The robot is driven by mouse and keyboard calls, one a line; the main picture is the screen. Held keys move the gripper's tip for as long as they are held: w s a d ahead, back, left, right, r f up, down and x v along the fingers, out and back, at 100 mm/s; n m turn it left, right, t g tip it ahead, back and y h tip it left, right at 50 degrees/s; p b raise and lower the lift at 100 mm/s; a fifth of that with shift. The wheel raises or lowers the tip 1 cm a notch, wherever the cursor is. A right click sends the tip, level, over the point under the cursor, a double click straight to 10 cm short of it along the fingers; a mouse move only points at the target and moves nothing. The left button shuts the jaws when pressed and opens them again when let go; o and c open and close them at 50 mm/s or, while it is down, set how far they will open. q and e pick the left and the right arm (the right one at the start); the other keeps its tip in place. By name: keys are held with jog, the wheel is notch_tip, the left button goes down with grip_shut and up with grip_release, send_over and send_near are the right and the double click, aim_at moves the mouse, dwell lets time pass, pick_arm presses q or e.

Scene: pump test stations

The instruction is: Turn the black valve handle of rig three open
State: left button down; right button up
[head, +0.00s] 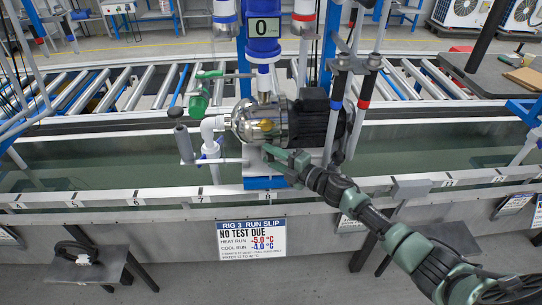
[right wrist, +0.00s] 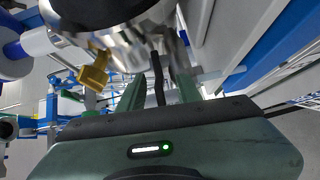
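Rig three's pump (head: 262,122), with a shiny metal front and a black ribbed motor, stands on its stand behind the "RIG 3 RUN SLIP" sign (head: 252,240). My right gripper (head: 272,152) is low in front of the pump. In the right wrist view, its two green fingers (right wrist: 158,92) are apart. A thin black bar (right wrist: 157,78), which looks like the black valve handle, shows between them, with a gap on each side. In the head view the handle cannot be made out. My left gripper is not in view.
A yellow fitting (right wrist: 95,72) is close to the fingers under the pump. Green-handled valves (head: 200,100) and white pipes (head: 212,130) stand left of the pump. A water trough (head: 90,175) and a roller conveyor (head: 120,90) lie around and behind. A small shelf (head: 88,265) is at front left.

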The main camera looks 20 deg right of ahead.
jog(key=v, duration=0.7)
jog(key=shift+s+d+b, duration=0.15)
jog(key=shift+s+b, duration=0.1)
jog(key=shift+b, duration=0.05)
jog(key=shift+f, duration=0.1)
